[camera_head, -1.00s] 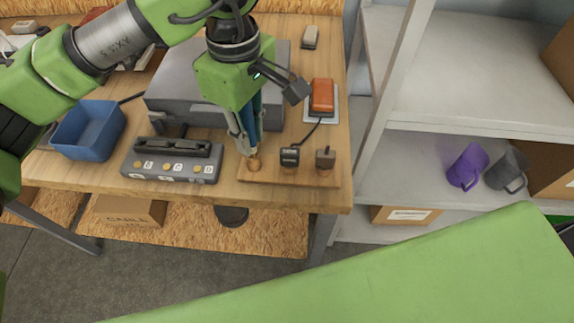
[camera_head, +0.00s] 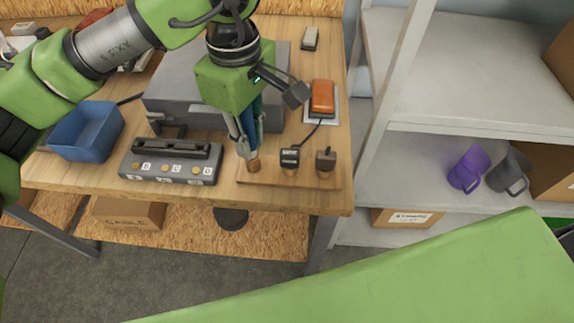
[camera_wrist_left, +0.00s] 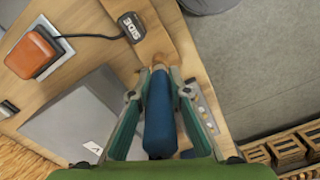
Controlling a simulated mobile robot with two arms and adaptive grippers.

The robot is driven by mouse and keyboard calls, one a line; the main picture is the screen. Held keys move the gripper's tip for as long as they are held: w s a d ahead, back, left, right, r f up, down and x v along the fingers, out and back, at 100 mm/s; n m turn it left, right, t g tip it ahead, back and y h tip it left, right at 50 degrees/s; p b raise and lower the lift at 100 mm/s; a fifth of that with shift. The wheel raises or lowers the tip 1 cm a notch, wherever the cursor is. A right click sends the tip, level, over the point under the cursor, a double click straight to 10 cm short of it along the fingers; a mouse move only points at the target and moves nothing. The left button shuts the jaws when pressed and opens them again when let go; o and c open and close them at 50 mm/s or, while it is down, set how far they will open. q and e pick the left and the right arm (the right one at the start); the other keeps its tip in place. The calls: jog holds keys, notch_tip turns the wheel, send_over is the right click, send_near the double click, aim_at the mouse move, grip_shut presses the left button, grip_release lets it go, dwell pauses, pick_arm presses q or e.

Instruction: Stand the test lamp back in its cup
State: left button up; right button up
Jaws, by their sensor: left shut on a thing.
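The test lamp has a blue handle and sits in my left gripper (camera_head: 247,150), whose fingers are shut around it. The blue handle (camera_wrist_left: 158,115) fills the space between both fingers in the left wrist view. In the head view the lamp points down, close to upright, with its lower end at a small brown cup (camera_head: 253,166) at the left end of a wooden board. The fingertips are just above the cup. The fingers hide the lamp's tip, so I cannot tell how far it is in the cup. My right gripper is not in view.
A grey switch box (camera_head: 170,164) and a blue bin (camera_head: 87,131) lie left. A grey case (camera_head: 185,98) and an orange light (camera_head: 322,97) are behind.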

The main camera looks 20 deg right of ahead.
pick_arm(q)
jog(key=shift+f, duration=0.3)
jog(key=o, duration=0.8)
jog(key=shift+o, duration=0.3)
jog(key=o, duration=0.3)
jog(key=shift+o, duration=0.2)
jog(key=shift+r+p, duration=1.4)
jog(key=shift+r, duration=2.15)
